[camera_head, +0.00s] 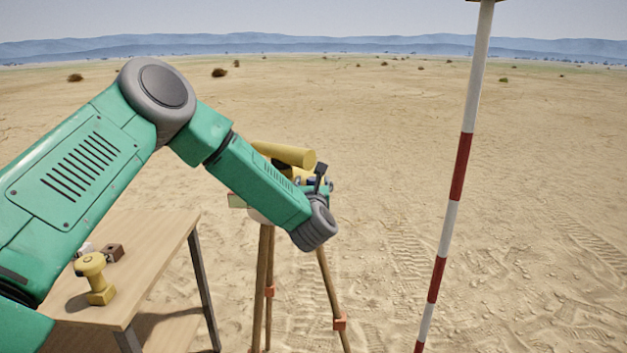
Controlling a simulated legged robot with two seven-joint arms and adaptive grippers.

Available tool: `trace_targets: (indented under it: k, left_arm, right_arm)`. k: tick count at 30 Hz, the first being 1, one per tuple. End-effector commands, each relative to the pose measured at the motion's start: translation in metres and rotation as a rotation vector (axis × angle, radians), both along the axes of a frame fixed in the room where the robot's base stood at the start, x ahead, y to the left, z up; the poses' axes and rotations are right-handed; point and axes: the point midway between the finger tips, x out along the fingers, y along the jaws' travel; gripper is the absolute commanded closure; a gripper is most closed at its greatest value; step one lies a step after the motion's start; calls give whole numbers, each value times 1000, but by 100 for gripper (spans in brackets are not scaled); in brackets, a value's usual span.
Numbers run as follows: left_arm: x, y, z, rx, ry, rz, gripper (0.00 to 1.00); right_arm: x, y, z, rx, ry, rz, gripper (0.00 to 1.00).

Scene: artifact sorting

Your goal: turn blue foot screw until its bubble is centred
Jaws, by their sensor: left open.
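A yellow surveying instrument (291,154) stands on a wooden tripod (268,290) at the middle of the head view. My left arm reaches across in front of it and hides much of its base. My left gripper (319,174) is at the right side of the instrument, with a dark finger pointing up. It is open, and I cannot tell whether it touches anything. Small bluish parts show near the gripper, but I cannot make out the blue foot screw or its bubble. My right gripper is not in view.
A red and white pole (455,190) stands at right. Open sand lies between the tripod and the pole.

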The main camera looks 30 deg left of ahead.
Motion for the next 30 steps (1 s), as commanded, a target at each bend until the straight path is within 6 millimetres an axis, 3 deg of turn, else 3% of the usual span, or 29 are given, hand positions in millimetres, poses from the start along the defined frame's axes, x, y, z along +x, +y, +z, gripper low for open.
trace_targets:
  k: [12,16,17,30]
  left_arm:
    - [8,4,1,1,0,-1,49]
    - [8,4,0,0,0,-2,94]
    - [8,4,0,0,0,-2,100]
    - [8,5,-1,-1,2,4,100]
  right_arm:
    - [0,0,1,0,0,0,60]
    - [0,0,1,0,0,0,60]
    - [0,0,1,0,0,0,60]
    - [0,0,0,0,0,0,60]
